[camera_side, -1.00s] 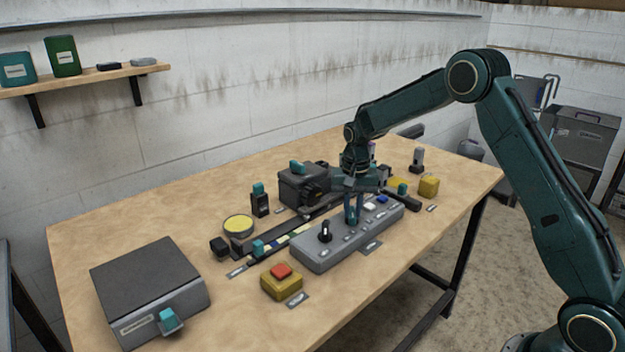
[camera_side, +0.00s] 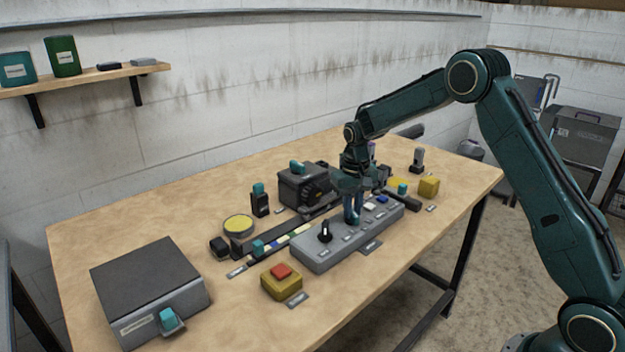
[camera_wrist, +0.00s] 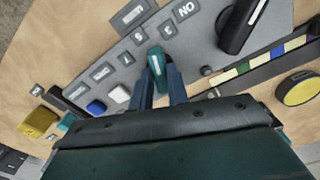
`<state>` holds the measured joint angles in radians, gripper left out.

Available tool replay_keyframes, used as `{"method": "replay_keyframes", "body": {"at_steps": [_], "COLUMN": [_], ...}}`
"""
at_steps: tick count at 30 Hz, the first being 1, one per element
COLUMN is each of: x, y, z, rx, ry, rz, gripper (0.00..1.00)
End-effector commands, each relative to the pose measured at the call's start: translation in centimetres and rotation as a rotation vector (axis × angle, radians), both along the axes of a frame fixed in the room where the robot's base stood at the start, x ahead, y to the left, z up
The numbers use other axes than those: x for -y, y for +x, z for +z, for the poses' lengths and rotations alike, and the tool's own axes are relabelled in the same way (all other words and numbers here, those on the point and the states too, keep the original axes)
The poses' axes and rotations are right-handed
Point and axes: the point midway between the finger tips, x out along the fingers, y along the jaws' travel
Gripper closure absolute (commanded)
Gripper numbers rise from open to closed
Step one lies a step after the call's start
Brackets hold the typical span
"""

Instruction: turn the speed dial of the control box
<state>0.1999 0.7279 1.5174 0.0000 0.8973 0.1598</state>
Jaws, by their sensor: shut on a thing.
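The grey control box (camera_side: 312,255) lies on the table below my gripper (camera_side: 353,218). It also fills the upper middle of the wrist view (camera_wrist: 196,40). In the wrist view a teal dial knob (camera_wrist: 156,60) with a pale pointer line stands on the box, with small labels beside it. My gripper's two blue fingers (camera_wrist: 161,84) are shut on the knob, one on each side. In the side view the fingers hide the knob. A black knob (camera_side: 325,231) with a white line stands on the box's near-left end; it also shows next to an "ON" label in the wrist view (camera_wrist: 240,24).
White and blue buttons (camera_side: 370,205) sit on the box right of my gripper. A red-topped yellow button block (camera_side: 281,281) stands in front. A dark rail (camera_side: 275,246) with coloured stripes runs behind the box. A dark machine (camera_side: 303,188) stands further back.

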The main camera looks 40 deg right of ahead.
Motion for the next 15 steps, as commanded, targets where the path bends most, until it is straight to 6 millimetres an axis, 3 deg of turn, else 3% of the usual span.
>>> {"method": "replay_keyframes", "body": {"at_steps": [15], "x": [0.01], "y": [0.12], "z": [0.08], "rx": [0.005], "ry": [-0.001], "rz": [0.328], "gripper": [1.00]}}
